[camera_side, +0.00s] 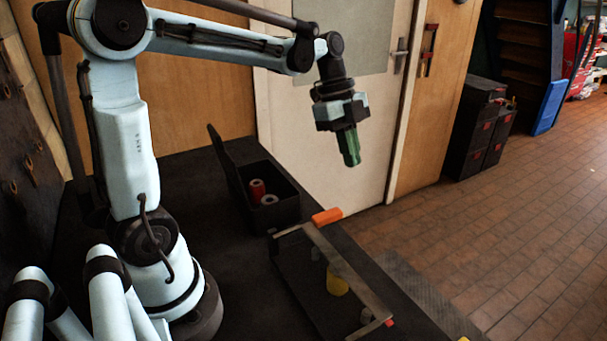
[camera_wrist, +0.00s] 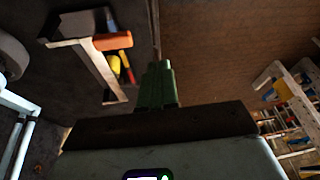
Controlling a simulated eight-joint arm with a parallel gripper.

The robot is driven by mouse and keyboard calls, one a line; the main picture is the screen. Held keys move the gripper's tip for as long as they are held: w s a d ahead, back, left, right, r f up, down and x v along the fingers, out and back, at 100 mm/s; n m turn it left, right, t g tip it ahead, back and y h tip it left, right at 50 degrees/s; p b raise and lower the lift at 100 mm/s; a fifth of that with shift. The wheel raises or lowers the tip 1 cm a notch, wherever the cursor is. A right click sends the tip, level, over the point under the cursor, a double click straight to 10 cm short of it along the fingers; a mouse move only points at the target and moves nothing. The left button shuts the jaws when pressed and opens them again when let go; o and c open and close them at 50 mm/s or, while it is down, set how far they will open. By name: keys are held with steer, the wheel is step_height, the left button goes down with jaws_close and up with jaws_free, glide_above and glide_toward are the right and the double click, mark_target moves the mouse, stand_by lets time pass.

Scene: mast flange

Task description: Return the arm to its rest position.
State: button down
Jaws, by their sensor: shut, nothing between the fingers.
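My arm reaches out over the black bench, with the wrist bent downward. My gripper (camera_side: 350,148) has green fingers, which are closed together and empty. It hangs in the air above and to the right of the open black box, clear of everything below. In the wrist view the green fingers (camera_wrist: 157,84) show close together in the middle, with nothing between them.
The open black box (camera_side: 282,207) holds red and white rolls (camera_side: 258,190). A pale door (camera_side: 305,120) stands behind; brick floor (camera_side: 520,220) is right.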

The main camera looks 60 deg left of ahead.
step_height(320, 180, up, 3)
steer(key=w+a, duration=0.1)
steer(key=w, duration=0.2)
steer(key=s+d+f+n+t+y, duration=0.2)
steer(key=s+f+n+t, duration=0.1)
steer(key=s+n, duration=0.3)
steer(key=s+d+f+n+t+y, duration=0.1)
steer(key=s+d+f+n+t, duration=0.2)
steer(key=s+n, duration=0.3)
steer(key=n, duration=0.4)
steer(key=shift+d+n+y, duration=0.25)
steer(key=shift+n+y, duration=0.05)
steer(key=shift+y, duration=0.1)
